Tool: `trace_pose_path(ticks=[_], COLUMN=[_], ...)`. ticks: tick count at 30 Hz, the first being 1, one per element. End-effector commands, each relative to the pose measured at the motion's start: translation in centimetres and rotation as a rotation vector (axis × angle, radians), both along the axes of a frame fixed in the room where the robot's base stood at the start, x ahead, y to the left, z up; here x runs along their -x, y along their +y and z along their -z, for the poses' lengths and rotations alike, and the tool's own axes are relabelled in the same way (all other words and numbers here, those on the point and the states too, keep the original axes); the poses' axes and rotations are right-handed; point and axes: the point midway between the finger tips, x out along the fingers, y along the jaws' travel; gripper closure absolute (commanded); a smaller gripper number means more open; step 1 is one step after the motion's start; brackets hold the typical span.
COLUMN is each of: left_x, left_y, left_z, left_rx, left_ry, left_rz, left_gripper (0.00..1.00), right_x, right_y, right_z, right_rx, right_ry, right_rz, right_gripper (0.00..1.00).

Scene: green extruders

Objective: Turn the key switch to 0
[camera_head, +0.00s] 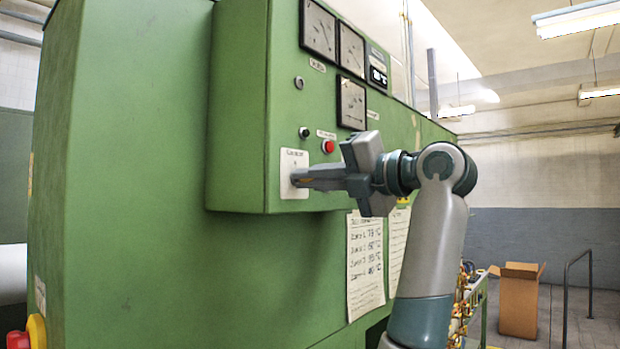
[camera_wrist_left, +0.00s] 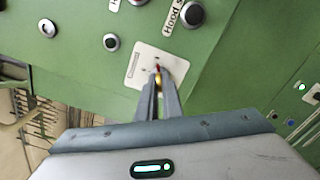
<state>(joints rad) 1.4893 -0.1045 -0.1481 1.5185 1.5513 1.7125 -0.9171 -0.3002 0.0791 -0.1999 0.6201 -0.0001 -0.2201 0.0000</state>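The key switch's white plate (camera_head: 294,162) is on the front of the green control box, low on its panel. It also shows in the left wrist view (camera_wrist_left: 140,70), with small markings. My left gripper (camera_head: 302,181) reaches it from the right, fingertips right at the plate. In the left wrist view the fingers (camera_wrist_left: 158,82) lie close together around a small brass-coloured key (camera_wrist_left: 158,79) and appear shut on it. The fingers hide most of the key, and I cannot read which position it points to. My right gripper is not in view.
Above the plate are a red button (camera_head: 327,146), a black knob (camera_head: 304,132) and several dial gauges (camera_head: 351,103). Handwritten sheets (camera_head: 365,265) hang below the box. A cardboard box (camera_head: 520,298) stands on the floor at the far right.

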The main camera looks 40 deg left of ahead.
Motion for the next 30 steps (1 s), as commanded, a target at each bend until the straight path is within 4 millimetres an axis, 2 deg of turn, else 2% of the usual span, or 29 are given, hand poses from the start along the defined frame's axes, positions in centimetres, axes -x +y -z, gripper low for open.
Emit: trace_pose_path(ticks=[16, 23, 30], left_x=[-0.1, -0.1, -0.2], left_y=[0.0, -0.1, -0.1], left_z=[0.3, 0.4, 0.5], left_rx=[0.008, 0.020, 0.037], left_ry=[-0.063, -0.194, -0.399], left_rz=[0.002, 0.003, 0.003], left_gripper=[1.00, 1.00, 1.00], right_x=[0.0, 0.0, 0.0], right_y=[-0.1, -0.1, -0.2], right_z=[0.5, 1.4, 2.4], right_rx=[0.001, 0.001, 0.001], right_ry=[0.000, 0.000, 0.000], right_rz=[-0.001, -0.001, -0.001], right_gripper=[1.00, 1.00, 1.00])
